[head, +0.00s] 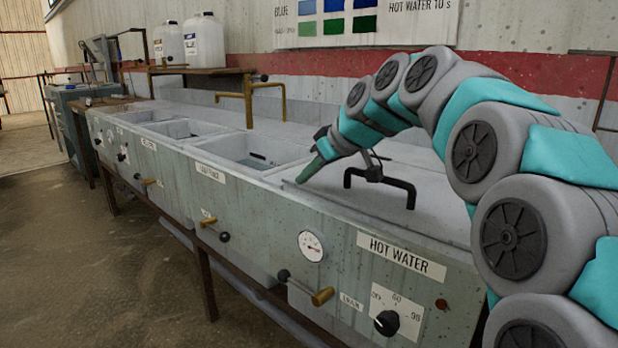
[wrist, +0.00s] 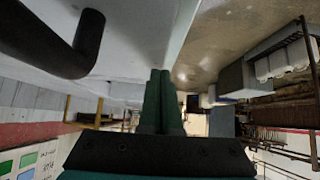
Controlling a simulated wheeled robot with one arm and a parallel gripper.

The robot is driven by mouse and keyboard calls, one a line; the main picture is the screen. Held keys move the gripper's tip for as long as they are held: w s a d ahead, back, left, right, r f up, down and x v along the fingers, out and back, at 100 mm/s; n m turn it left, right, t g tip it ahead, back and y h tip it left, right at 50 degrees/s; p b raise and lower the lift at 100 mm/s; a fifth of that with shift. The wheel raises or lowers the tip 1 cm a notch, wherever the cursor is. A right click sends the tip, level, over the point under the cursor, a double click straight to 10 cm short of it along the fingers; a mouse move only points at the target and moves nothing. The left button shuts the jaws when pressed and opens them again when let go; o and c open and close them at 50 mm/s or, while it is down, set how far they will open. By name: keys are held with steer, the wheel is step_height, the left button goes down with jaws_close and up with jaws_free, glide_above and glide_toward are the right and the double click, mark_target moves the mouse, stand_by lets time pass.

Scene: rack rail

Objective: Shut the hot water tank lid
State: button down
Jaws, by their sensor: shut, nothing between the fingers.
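The hot water tank lid (head: 335,194) is a pale grey panel lying flat, about level with the counter top, over the section labelled HOT WATER. I cannot tell whether a small gap is left under it. Its black bar handle (head: 380,188) stands up from it, and shows large in the wrist view (wrist: 70,50). My gripper (head: 302,178) is shut and empty, its green fingertips pointing down at the lid's left end, left of the handle. I cannot tell if they touch. The shut fingers also show in the wrist view (wrist: 160,75).
Open basins (head: 262,150) lie left of the lid. A brass tap (head: 250,98) stands behind them. The tank front (head: 250,215) carries a gauge (head: 311,246), a brass-tipped lever (head: 308,288) and a black knob (head: 387,322). The floor (head: 60,250) in front is clear.

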steer(key=shift+s+f, duration=0.1)
steer(key=shift+f, duration=0.35)
step_height(320, 180, up, 5)
steer(key=shift+r+p, duration=0.15)
steer(key=shift+p, duration=0.9)
steer(key=v, duration=0.9)
steer(key=s+d+f+m+g+h, duration=0.2)
steer(key=s+d+f, duration=0.3)
steer(key=s+f, duration=0.7)
steer(key=s+d+f+m+g+h, duration=0.2)
steer(key=s+d+f+m, duration=0.3)
steer(key=s+f, duration=0.7)
steer(key=s+d+f+m+g+h, duration=0.3)
steer(key=s+d+f, duration=0.2)
steer(key=s+f, duration=0.7)
steer(key=shift+s+d+m+p, duration=0.3)
steer(key=shift+s+d+p, duration=0.05)
steer(key=shift+s, duration=0.35)
